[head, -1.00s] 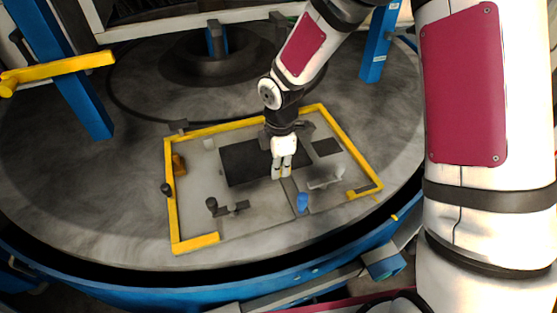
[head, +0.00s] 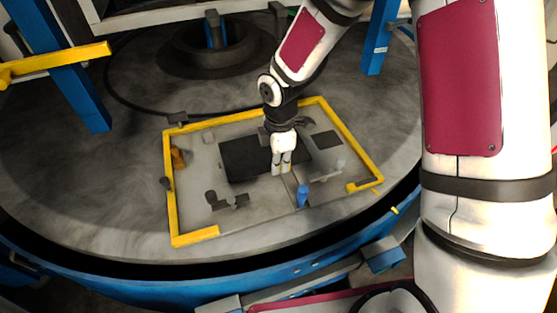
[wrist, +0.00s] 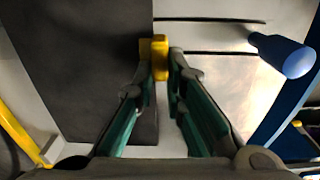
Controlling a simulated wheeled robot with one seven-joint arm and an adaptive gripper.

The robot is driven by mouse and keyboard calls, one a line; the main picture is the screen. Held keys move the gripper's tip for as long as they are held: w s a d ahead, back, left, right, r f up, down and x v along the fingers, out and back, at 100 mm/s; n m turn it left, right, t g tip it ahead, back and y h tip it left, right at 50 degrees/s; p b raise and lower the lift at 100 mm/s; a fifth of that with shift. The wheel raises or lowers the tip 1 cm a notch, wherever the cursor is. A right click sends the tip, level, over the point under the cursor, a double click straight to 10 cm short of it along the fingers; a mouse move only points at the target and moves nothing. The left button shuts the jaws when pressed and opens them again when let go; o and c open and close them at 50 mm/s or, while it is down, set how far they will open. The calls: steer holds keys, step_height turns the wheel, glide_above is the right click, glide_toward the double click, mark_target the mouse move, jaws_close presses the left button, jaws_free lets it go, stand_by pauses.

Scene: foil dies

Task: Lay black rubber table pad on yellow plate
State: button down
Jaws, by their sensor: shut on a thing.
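The black rubber table pad (head: 240,160) is a dark flat rectangle. It lies on a grey plate (head: 200,220) with a yellow border (head: 170,200). In the wrist view the pad (wrist: 95,60) fills the left side, with its edge beside my fingers. My gripper (head: 281,169) points down at the pad's near right edge. In the wrist view my gripper (wrist: 160,62) is shut on a small yellow piece (wrist: 160,57) at that edge. I cannot tell whether this piece is fixed to the pad. No other yellow plate shows clearly.
A smaller dark square (head: 327,140) lies to the right. Dark clamps (head: 226,200) stand front left. Bare grey plate shows at the front left.

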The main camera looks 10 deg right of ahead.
steer(key=shift+f, duration=0.85)
steer(key=c, duration=1.6)
jaws_free()
steer(key=shift+o, duration=0.2)
step_height(320, 180, up, 12)
steer(key=shift+s, duration=0.15)
steer(key=s+d+r+m+t+h+b, duration=0.1)
steer(key=s+d+r+m, duration=0.25)
steer(key=r+m, duration=0.2)
steer(key=s+d+r+m+t, duration=0.25)
steer(key=d+r+m, duration=0.2)
steer(key=r, duration=0.25)
steer(key=s+d+r+m+t, duration=0.1)
steer(key=s+d+r+m, duration=0.1)
steer(key=s+m, duration=0.3)
steer(key=s+d+r+m+t+y+b, duration=0.1)
steer(key=s+d+r+m, duration=0.1)
steer(key=s+m, duration=0.3)
steer(key=shift+s+r, duration=0.55)
steer(key=shift+s, duration=0.55)
